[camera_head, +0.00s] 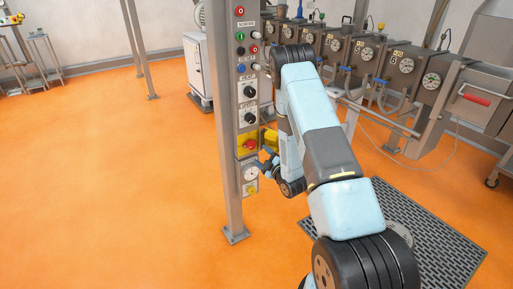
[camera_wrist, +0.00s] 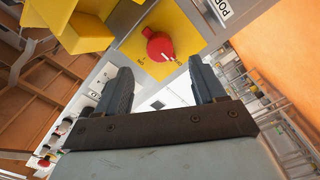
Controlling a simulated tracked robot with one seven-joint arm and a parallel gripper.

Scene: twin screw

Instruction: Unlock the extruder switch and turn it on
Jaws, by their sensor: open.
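The switch is a red rotary knob (camera_wrist: 160,46) on a yellow plate (camera_wrist: 186,38), near the top middle of the wrist view. In the head view the red knob (camera_head: 249,143) shows small, low on the control post. My gripper (camera_wrist: 160,66) is open and empty, its two dark fingers pointing toward the knob with one on each side in the picture. The fingers look apart from the knob. In the head view my gripper (camera_head: 264,163) is just below and right of the switch. I cannot make out a separate lock.
The grey post (camera_head: 228,130) carries several buttons and black knobs above the switch, and a round white gauge (camera_head: 250,173) below it. A yellow block (camera_wrist: 85,30) protrudes beside the switch plate. Machinery with gauges (camera_head: 406,65) stands right. Orange floor (camera_head: 110,170) is clear left.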

